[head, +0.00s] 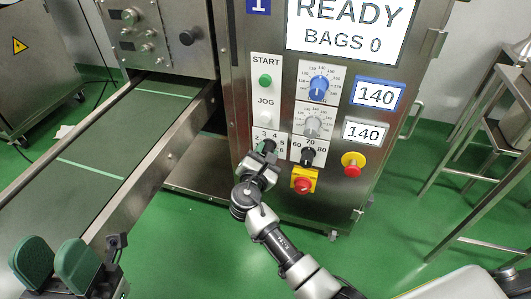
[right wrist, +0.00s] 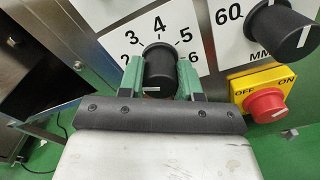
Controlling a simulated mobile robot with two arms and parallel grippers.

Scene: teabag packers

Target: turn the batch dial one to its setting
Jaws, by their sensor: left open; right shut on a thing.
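The batch dial is a black knob (right wrist: 160,68) on a white plate (right wrist: 123,24) with the figures 2 to 6 around it, in the right wrist view. My right gripper (right wrist: 161,75) has its green fingers on both sides of the knob and is shut on it. A small white mark shows low on the knob; I cannot tell which figure it is set to. In the head view my right gripper (head: 266,150) is at the panel and hides most of this knob. My left gripper (head: 57,262) is open and empty at the lower left, away from the panel.
Right of the batch dial are a black 60-70-80 knob (head: 308,155) and a red switch on yellow (head: 303,184). Blue (head: 318,86) and grey (head: 311,126) dials sit above, beside displays reading 140. A red emergency button (head: 352,168) is further right. A conveyor (head: 95,150) runs at left.

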